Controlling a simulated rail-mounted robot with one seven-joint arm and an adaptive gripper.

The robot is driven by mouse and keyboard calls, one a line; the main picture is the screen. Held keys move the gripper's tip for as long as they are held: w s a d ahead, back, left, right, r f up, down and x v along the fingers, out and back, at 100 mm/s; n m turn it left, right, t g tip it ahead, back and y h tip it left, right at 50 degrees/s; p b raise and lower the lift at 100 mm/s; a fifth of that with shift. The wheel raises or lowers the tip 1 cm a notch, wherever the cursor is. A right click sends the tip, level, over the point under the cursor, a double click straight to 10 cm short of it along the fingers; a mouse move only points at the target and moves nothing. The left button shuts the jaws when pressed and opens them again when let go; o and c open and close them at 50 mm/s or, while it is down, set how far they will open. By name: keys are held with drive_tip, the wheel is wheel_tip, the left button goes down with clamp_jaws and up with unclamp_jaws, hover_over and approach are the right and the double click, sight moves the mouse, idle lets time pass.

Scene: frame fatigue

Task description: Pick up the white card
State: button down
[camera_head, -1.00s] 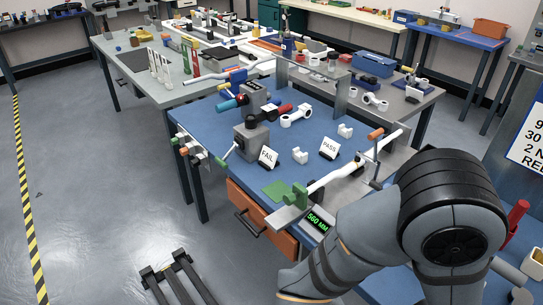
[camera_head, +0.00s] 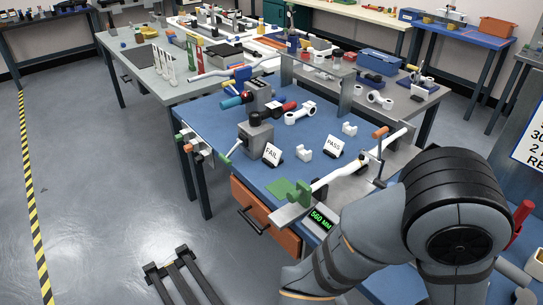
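Two small white cards stand on the blue bench top (camera_head: 225,112) in dark holders. One card (camera_head: 272,153) reads FAIL and stands at the front, beside a grey clamp block (camera_head: 257,135). The other white card (camera_head: 334,146) reads PASS and stands to its right. A small white bracket (camera_head: 304,153) sits between them. My arm reaches across the lower right, in front of the bench, and leaves the picture at the bottom. My gripper is not in view, so its state is hidden.
A rail fixture with a white tube (camera_head: 347,166), a green block (camera_head: 299,191) and a 560 MM display (camera_head: 321,218) runs along the bench's near right side. An orange drawer (camera_head: 262,214) is below. A dark stand (camera_head: 180,275) is on the floor; open floor lies left.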

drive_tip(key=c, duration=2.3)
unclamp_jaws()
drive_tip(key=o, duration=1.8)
